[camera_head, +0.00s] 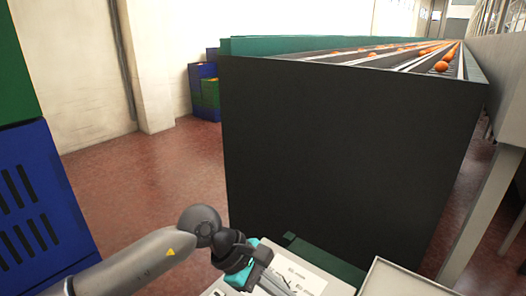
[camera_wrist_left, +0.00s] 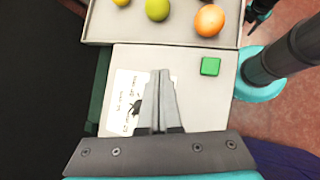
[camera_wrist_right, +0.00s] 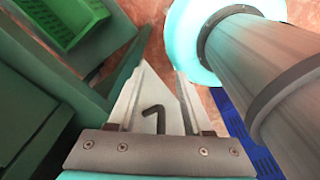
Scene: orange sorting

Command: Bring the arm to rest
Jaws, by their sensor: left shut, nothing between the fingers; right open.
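My left arm comes in from the left in the head view and bends down to my left gripper (camera_head: 278,284) near the bottom edge. In the left wrist view the left gripper (camera_wrist_left: 160,78) has its fingers together and empty, above a pale grey surface (camera_wrist_left: 205,105) with a white printed label (camera_wrist_left: 124,98).
A tray (camera_wrist_left: 170,35) holding an orange (camera_wrist_left: 209,20) and yellow-green fruits adjoins the surface. A green cube (camera_wrist_left: 210,66) lies right of the fingers. A large dark conveyor (camera_head: 340,160) stands ahead. Blue crates (camera_head: 40,200) stand at left; red floor (camera_head: 150,180) between is clear.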

